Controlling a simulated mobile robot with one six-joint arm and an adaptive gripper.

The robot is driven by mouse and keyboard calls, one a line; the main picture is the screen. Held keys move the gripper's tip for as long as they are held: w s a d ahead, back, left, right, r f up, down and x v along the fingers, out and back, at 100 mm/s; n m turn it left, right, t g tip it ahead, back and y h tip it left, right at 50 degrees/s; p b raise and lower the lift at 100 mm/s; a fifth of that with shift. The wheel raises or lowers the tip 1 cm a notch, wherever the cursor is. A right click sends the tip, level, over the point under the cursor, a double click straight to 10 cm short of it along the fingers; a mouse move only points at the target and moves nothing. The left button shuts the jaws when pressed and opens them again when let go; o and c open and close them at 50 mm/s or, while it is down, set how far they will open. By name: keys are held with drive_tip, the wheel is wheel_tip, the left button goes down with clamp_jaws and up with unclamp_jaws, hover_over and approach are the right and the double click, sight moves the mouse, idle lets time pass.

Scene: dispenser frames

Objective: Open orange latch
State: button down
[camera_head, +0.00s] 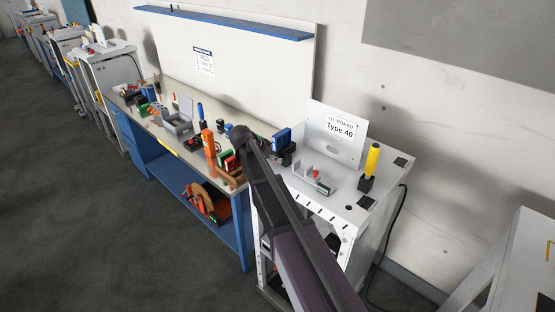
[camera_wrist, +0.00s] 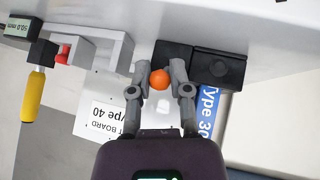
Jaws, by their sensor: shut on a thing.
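In the wrist view, my gripper (camera_wrist: 160,84) is shut on a round orange knob, the visible part of the orange latch (camera_wrist: 159,79). One finger touches each side of it. The knob sits against black blocks (camera_wrist: 172,54) at the edge of the white surface. How it joins the blocks is hidden. In the head view my arm covers this area, and I cannot make out the gripper or the knob there.
A yellow handle (camera_head: 372,158) stands upright on the white stand (camera_head: 340,205), before the Type 40 board (camera_head: 338,128). A grey bracket with a red part (camera_wrist: 63,54) is beside the gripper. A blue block (camera_head: 282,137) and a cluttered workbench (camera_head: 147,121) lie left.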

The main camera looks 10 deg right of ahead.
drive_tip(key=shift+w+a, duration=0.1)
drive_tip(key=shift+w, duration=0.05)
drive_tip(key=c, duration=0.6)
unclamp_jaws()
drive_tip(key=shift+o, duration=0.2)
